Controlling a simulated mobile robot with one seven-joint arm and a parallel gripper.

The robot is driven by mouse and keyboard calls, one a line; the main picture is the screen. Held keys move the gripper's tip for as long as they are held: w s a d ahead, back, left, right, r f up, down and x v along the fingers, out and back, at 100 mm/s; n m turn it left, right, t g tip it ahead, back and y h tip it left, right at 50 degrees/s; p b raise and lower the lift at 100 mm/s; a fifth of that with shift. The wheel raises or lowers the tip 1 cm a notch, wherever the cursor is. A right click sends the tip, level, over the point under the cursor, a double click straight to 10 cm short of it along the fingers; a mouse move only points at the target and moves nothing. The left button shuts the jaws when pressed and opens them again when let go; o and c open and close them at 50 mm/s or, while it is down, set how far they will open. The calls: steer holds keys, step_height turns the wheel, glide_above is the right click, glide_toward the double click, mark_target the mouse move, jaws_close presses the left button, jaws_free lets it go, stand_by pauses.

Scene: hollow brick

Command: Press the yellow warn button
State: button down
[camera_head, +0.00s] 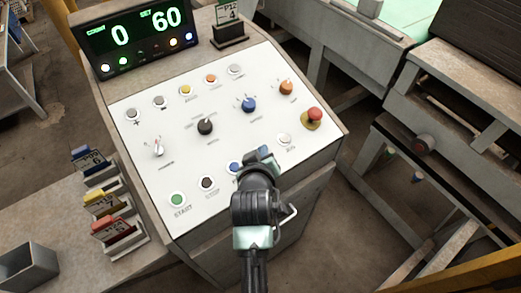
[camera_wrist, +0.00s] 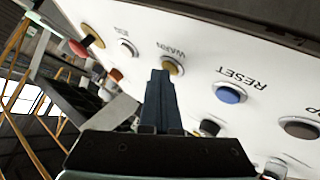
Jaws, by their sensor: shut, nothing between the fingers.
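The yellow button labelled WARN (camera_wrist: 174,66) shows in the wrist view, on the white control panel, between the blue RESET button (camera_wrist: 230,94) and a white button (camera_wrist: 128,48). My gripper (camera_wrist: 160,74) is shut and empty. Its fingertips appear right beside the yellow button and overlap its edge in the picture; I cannot tell whether they touch it. In the head view my gripper (camera_head: 262,154) is over the panel's front row, between the blue button (camera_head: 234,168) and the white button (camera_head: 285,139), and hides the yellow WARN button.
The white panel (camera_head: 130,125) also carries a red emergency stop (camera_head: 313,115), a green START button (camera_head: 177,199), knobs, and another yellow button (camera_head: 185,90) in the back row. A display (camera_head: 140,35) reads 0 and 60. Coloured card holders (camera_head: 104,203) stand left.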

steer(key=shift+s+d+r+p, duration=0.1)
steer(key=shift+s+r+p, duration=0.1)
steer(key=shift+r+p, duration=0.6)
steer(key=r+p, duration=0.3)
steer(key=s+r+p, duration=0.1)
steer(key=p, duration=0.1)
steer(key=shift+d+r, duration=0.3)
steer(key=shift+d, duration=0.1)
stand_by(0.5)
